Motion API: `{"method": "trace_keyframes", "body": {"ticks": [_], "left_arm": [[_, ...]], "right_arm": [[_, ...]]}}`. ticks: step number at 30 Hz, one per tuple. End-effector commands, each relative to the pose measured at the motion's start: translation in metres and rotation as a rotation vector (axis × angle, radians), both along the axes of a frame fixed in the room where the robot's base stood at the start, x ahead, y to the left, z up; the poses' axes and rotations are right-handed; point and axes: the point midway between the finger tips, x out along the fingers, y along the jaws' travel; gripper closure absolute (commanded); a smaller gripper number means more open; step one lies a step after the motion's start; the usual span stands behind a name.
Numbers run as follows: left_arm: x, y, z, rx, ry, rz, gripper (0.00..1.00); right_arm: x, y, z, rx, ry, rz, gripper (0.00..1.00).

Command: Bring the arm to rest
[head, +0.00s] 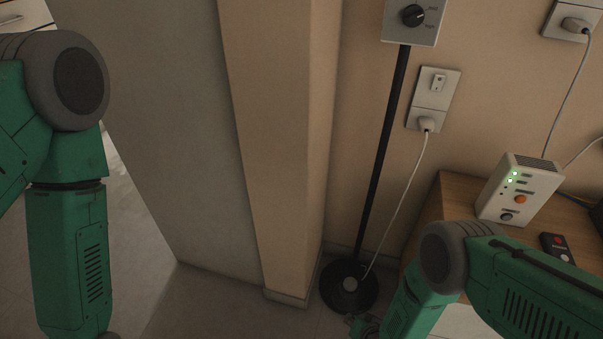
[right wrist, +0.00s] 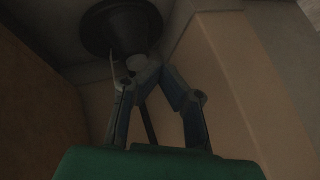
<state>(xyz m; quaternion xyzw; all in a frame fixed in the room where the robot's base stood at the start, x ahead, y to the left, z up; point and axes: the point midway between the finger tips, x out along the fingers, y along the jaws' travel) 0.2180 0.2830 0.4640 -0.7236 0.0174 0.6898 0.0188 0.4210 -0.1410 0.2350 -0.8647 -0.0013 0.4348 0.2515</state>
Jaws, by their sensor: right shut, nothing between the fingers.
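My right arm comes in at the lower right of the head view, bent at a grey joint. My right gripper (head: 358,324) shows in part at the bottom edge, near the stand's round base. In the right wrist view the gripper (right wrist: 163,72) is shut, its fingertips together with nothing between them. My left arm hangs down at the left of the head view. Its gripper is out of the picture.
A black pole stand (head: 393,130) with a round base (head: 348,286) and a dial box (head: 413,17) stands by the wall. A wooden table (head: 457,195) at right carries a white device (head: 519,188) and a dark remote (head: 556,247). A pillar (head: 283,150) stands left of the pole. A white cord (head: 405,190) hangs from a wall socket (head: 433,100).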

Motion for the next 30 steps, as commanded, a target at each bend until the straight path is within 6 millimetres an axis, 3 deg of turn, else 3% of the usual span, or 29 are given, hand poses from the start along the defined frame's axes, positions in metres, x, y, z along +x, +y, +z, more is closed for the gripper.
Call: {"method": "trace_keyframes", "body": {"ticks": [11,14,21,30], "left_arm": [[-0.001,0.000,0.000,0.000,0.001,0.000,0.60],[-0.001,0.000,0.000,0.000,0.001,0.000,0.60],[-0.001,0.000,0.000,0.000,0.002,0.000,0.60],[-0.001,0.000,0.000,0.000,0.001,0.000,0.60]], "right_arm": [[-0.036,-0.047,0.045,-0.156,0.144,0.109,1.00],[-0.056,-0.066,0.070,-0.214,0.209,0.156,1.00],[-0.124,-0.110,0.147,-0.336,0.392,0.278,1.00],[-0.201,-0.138,0.231,-0.400,0.563,0.392,1.00]]}}
